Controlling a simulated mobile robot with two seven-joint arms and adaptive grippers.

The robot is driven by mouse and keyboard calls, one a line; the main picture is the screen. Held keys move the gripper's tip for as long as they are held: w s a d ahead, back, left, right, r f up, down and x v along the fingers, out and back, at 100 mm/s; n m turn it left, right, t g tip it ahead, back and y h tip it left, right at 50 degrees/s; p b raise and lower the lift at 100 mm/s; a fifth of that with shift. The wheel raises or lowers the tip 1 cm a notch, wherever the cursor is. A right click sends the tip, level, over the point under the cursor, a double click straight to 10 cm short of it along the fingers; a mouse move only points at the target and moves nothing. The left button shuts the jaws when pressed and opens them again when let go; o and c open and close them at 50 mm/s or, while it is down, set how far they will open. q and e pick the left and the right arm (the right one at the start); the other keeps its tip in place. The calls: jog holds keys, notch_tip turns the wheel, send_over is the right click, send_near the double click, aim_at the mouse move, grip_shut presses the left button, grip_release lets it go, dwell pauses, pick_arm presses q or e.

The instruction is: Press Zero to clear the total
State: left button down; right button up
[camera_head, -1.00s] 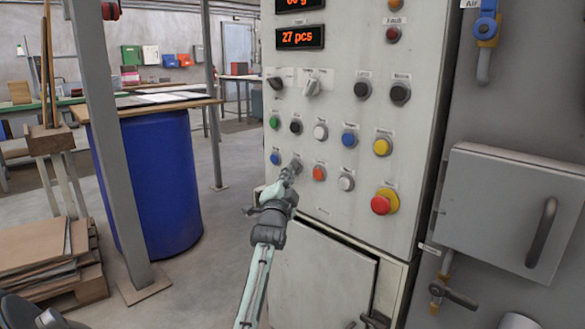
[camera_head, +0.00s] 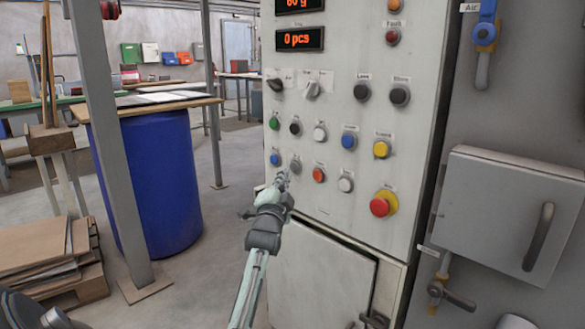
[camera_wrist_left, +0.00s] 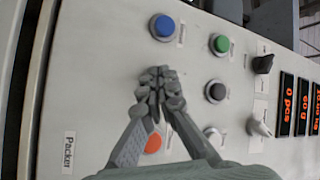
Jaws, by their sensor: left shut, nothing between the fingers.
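The panel (camera_head: 345,205) carries several buttons. A grey button (camera_head: 295,167) sits in the lower row between a blue button (camera_head: 275,159) and an orange-red button (camera_head: 319,174). The button labels are too small to read, so I cannot tell which says Zero. The lower display (camera_head: 299,39) reads 0 pcs. My left gripper (camera_head: 283,177) is shut and empty, its tips just left of and below the grey button. In the left wrist view, the left gripper (camera_wrist_left: 158,84) covers most of the spot between the blue and orange buttons. My right gripper is not in view.
A red emergency button (camera_head: 381,206) on a yellow base is at the lower right of the panel. A grey box with a handle (camera_head: 515,212) stands to the right. A post (camera_head: 118,150) and a blue drum (camera_head: 165,180) stand to the left.

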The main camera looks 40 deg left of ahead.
pick_arm(q)
jog(key=s, duration=0.1)
jog(key=s+p, duration=0.1)
jog(key=s, duration=0.1)
jog(key=s+p, duration=0.1)
jog(key=s, duration=0.1)
jog(key=shift+s+a, duration=0.2)
jog(key=shift+a, duration=0.05)
dwell(0.8)
